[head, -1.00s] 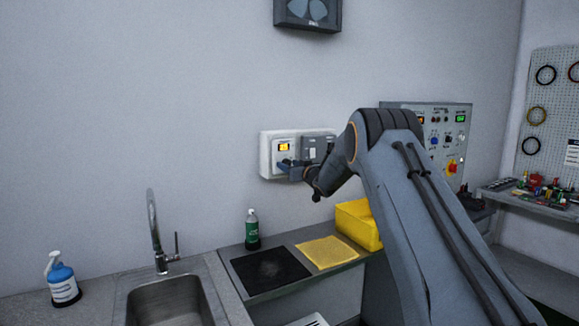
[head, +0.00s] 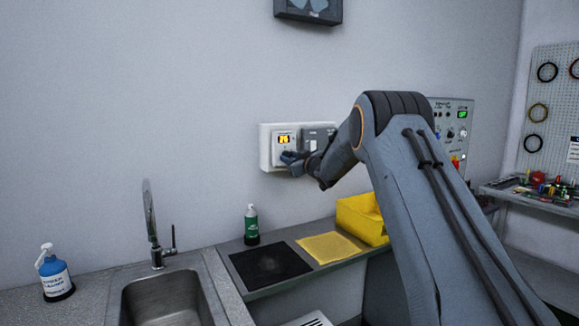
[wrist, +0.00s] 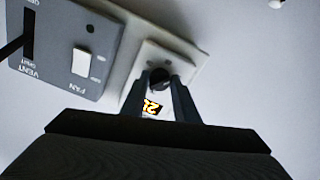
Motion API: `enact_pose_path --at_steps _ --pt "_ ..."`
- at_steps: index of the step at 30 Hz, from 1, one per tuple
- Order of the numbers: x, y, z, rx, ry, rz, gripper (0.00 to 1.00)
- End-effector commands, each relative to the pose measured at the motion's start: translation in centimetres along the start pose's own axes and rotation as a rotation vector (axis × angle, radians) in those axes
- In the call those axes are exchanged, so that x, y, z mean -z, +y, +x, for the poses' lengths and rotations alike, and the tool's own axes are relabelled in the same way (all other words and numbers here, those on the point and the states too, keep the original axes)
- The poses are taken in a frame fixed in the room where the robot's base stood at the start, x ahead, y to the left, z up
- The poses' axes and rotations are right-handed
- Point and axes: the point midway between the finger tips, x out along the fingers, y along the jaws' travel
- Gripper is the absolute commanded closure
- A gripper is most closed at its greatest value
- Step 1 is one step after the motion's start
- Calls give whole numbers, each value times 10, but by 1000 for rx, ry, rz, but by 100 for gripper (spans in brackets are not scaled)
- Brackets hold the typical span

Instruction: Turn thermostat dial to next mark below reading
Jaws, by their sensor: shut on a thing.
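The thermostat (head: 268,150) is a white wall unit with a lit orange display (head: 284,139); the digits are too small to read surely. In the wrist view its white plate (wrist: 186,52) and the display (wrist: 153,106) appear turned over. The dark round dial (wrist: 159,76) sits between my fingertips. My gripper (head: 289,158) is at the lower part of the thermostat, and in the wrist view my gripper (wrist: 160,82) is shut on the dial. The dial's marks are hidden or too small to see, and my fingers cover the dial in the head view.
A grey vent and fan panel (wrist: 75,45) with a white switch is right beside the thermostat. Below are a counter with a black mat (head: 268,264), a yellow cloth (head: 328,247), a yellow bin (head: 360,220), a green bottle (head: 251,225) and a sink (head: 168,298).

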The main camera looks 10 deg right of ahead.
Motion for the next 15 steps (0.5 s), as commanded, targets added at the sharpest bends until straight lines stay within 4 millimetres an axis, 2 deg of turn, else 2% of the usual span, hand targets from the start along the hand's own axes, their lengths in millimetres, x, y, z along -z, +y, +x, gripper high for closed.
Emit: enact_pose_path --at_steps 1,15 --pt "-4 -1 1 0 1 -44 95" --pt "-4 -1 1 0 1 -491 95"
